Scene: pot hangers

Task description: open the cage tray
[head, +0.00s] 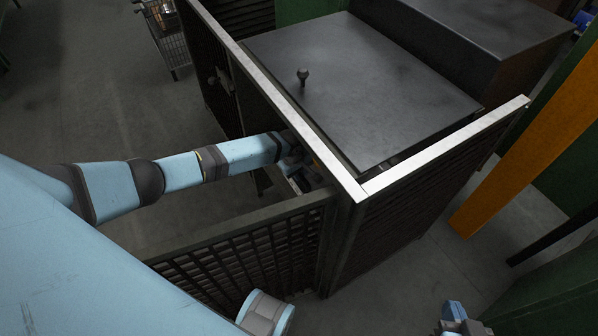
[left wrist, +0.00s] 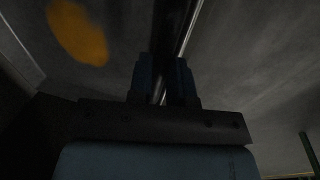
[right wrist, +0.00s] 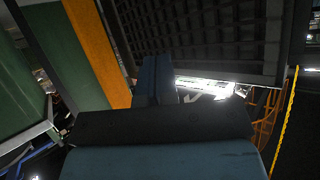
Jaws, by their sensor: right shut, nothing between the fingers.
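The dark cage (head: 400,190) has slatted sides and pale top edges. A flat dark panel (head: 370,85) with a small round knob (head: 303,75) lies inside its top edges; I cannot tell whether this panel is the tray. My left gripper (head: 300,170) reaches the cage's near left corner, partly hidden by the frame. In the left wrist view its two fingers (left wrist: 165,85) stand apart, with a dark bar (left wrist: 173,30) running between them; the dark picture does not show whether they clamp it. My right gripper (head: 458,322) is shut and empty, low at the right, apart from the cage.
A slatted panel (head: 235,255) extends left from the cage's near corner. An orange post (head: 525,140) and green panels (head: 575,175) stand to the right. A wire basket (head: 172,40) is at the back left. The floor (head: 90,100) at the left is open.

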